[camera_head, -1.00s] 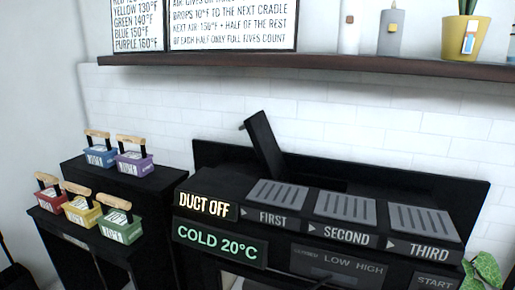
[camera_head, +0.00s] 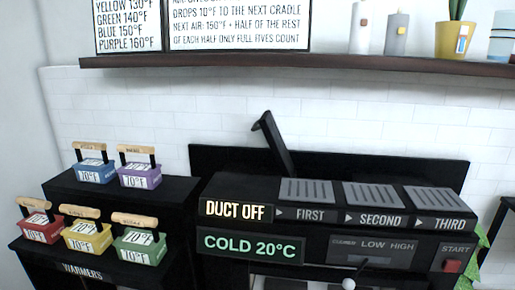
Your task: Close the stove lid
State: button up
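The black stove (camera_head: 235,187) stands against the white tiled wall. A narrow black flap (camera_head: 272,143), which looks like the stove lid, stands raised and tilted at the back left of the stove top. Three grey slotted grates labelled FIRST (camera_head: 306,190), SECOND (camera_head: 373,195) and THIRD (camera_head: 434,199) lie to its right. The front panels read DUCT OFF (camera_head: 236,209) and COLD 20°C (camera_head: 249,246). My gripper is not in view.
Several coloured irons with wooden handles, such as the purple one (camera_head: 140,175) and green one (camera_head: 139,246), stand on black warmer steps at left. A dark shelf (camera_head: 300,63) with vases runs above. A red START button (camera_head: 452,266) is at right.

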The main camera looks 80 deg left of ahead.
aim_at(267, 123)
jog(key=u, duration=0.05)
jog(key=k, duration=1.8)
jog(key=z, duration=1.6)
jog(key=k, duration=0.1)
jog(key=u, duration=3.45)
jog(key=i, duration=0.6)
jog(key=u, duration=0.05)
